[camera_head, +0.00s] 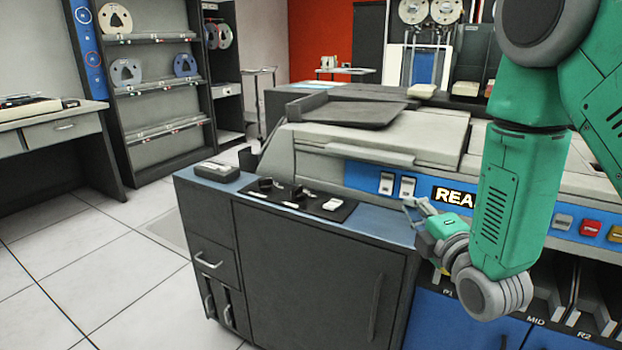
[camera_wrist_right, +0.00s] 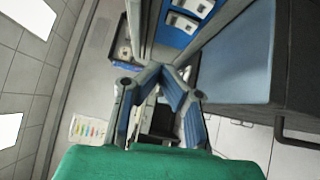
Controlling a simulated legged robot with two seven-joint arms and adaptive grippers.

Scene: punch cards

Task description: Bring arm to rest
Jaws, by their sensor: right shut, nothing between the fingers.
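My right arm is green with grey joints and comes in from the upper right in the head view. It bends at a grey joint low in the picture. My right gripper (camera_head: 418,206) is beside the front of the card reader (camera_head: 480,195), over the right end of the blue counter top. In the right wrist view the gripper (camera_wrist_right: 180,75) shows its blue-padded fingers with the tips together and nothing held. I cannot tell whether it touches the machine. My left gripper is not in view.
A dark cabinet (camera_head: 310,280) with a blue top stands in front, carrying a black control panel (camera_head: 305,200) and a small dark box (camera_head: 216,172). Reader buttons (camera_head: 590,229) sit right of the arm. Tape shelves (camera_head: 155,90) and a desk (camera_head: 50,135) stand left. The tiled floor between is clear.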

